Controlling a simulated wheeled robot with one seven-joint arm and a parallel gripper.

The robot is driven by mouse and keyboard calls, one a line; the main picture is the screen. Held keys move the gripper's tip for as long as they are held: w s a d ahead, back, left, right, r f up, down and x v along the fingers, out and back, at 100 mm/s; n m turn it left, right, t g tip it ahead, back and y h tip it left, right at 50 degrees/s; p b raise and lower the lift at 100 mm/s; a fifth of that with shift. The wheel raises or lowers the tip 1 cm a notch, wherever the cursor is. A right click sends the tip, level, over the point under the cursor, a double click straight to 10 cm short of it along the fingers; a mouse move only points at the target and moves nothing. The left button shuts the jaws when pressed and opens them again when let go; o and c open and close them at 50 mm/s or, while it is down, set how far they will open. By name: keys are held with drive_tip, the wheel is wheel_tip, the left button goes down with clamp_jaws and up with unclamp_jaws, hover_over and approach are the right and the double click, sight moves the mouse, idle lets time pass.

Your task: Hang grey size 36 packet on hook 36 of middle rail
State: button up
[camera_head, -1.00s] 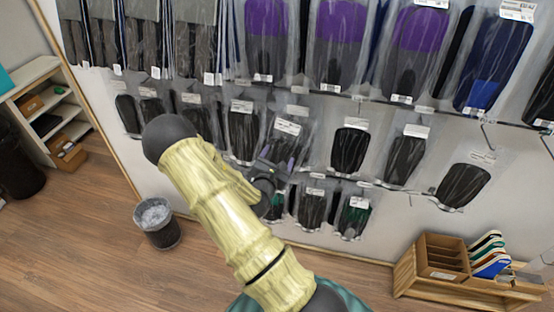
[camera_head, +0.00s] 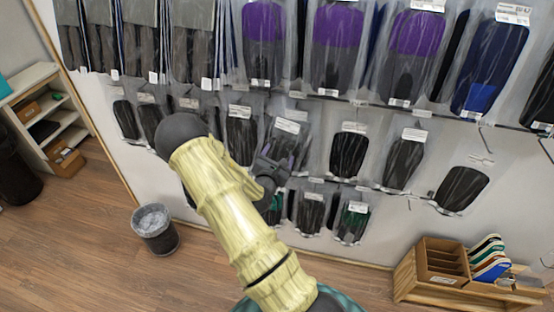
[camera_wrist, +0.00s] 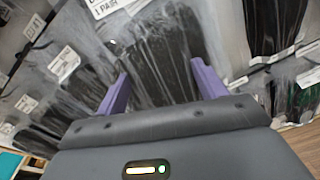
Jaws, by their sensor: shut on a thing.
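My gripper (camera_head: 277,165) is up against the wall display, in front of the middle row. In the wrist view its two purple fingers (camera_wrist: 158,85) stand either side of a clear packet with a dark grey insole (camera_wrist: 155,62) and hold it. The held packet (camera_head: 287,140) also shows in the head view, its white label at the top, at the level of the middle rail's packets. The middle rail (camera_head: 325,180) carries several dark insole packets. The packet's hang hole and the hook behind it are hidden, so I cannot tell whether they meet.
Packets with purple insoles (camera_head: 338,38) hang above. Packets with dark and green insoles (camera_head: 352,222) hang below. Neighbouring packets (camera_head: 349,152) hang close on both sides. A bin (camera_head: 155,228) and a wooden box (camera_head: 440,262) stand on the floor.

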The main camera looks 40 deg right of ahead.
drive_tip(key=shift+b+x, duration=0.35)
drive_tip(key=shift+x, duration=2.15)
drive_tip(key=shift+w+d+f+b, duration=0.45)
drive_tip(key=shift+w, duration=0.1)
drive_tip(key=o, duration=1.1)
drive_tip(key=b+v, duration=0.3)
drive_tip(key=v, duration=1.4)
drive_tip(key=shift+a, duration=0.2)
drive_tip(key=shift+s, duration=0.1)
